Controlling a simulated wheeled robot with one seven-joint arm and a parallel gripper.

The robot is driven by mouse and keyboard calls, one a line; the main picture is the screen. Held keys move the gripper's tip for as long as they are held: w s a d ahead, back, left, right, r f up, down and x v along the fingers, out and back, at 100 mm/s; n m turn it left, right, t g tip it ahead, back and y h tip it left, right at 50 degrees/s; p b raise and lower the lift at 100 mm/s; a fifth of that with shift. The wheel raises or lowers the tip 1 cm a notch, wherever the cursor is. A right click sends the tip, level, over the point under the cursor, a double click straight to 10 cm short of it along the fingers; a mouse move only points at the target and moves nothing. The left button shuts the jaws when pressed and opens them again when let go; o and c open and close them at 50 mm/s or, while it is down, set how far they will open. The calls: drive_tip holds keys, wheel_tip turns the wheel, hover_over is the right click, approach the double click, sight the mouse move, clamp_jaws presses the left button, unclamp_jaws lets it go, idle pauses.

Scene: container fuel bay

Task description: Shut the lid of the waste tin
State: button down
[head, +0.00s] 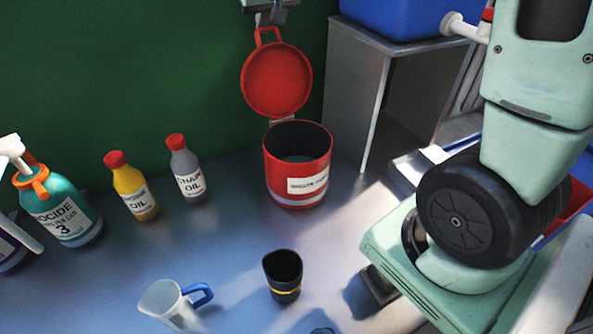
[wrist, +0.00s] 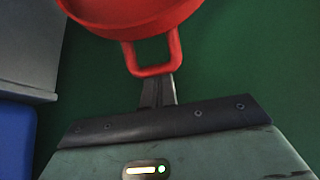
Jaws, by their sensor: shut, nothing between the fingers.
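The red waste tin (head: 297,178) stands upright on the bench near the green back wall, with a white label on its front. Its round red lid (head: 277,80) is open, standing up behind the rim, with its loop handle (head: 268,35) at the top. In the wrist view the lid (wrist: 130,12) is at the top edge, its loop handle (wrist: 153,70) pointing down towards my gripper. My gripper (wrist: 158,82) is shut and empty, its fingertips right at the handle's end bar; I cannot tell if they touch. In the head view my gripper (head: 268,18) is just above the handle, partly cut off.
A grey shelf unit (head: 345,100) with a blue bin (head: 395,15) stands right of the tin. Yellow (head: 135,190) and grey (head: 187,172) oil bottles and a teal jug (head: 62,212) stand left. A black cup (head: 283,275) and clear measuring jug (head: 172,303) are in front.

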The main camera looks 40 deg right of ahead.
drive_tip(key=shift+s+f, duration=0.15)
drive_tip(key=shift+f, duration=0.45)
drive_tip(key=shift+r, duration=0.15)
drive_tip(key=shift+s+a+b, duration=0.9)
drive_tip(key=shift+s+b, duration=0.25)
drive_tip(key=shift+s, duration=3)
wheel_tip(320, 180, up, 9)
drive_tip(key=s+p, duration=0.2)
drive_tip(key=p, duration=0.4)
drive_tip(key=shift+a+p, duration=0.15)
drive_tip(key=shift+p, duration=0.15)
drive_tip(key=shift+a, duration=0.1)
drive_tip(key=s+a+f+n+g+y, duration=0.1)
drive_tip(key=s+a+f+n+g, duration=0.1)
drive_tip(key=s+a+f, duration=0.3)
drive_tip(key=s+a+f+n+g+y, duration=0.1)
drive_tip(key=s+a+f+n, duration=0.25)
drive_tip(key=a, duration=0.35)
drive_tip(key=s+a+f+n+g, duration=0.2)
drive_tip(key=s+a+f, duration=0.1)
drive_tip(key=s, duration=0.4)
drive_tip(key=s+a+f+n+g+b, duration=0.1)
drive_tip(key=s+a+f+n, duration=0.1)
drive_tip(key=s+f, duration=0.3)
drive_tip(key=shift+s+a+g, duration=0.4)
drive_tip(key=shift+s+a, duration=0.4)
drive_tip(key=shift+s, duration=0.25)
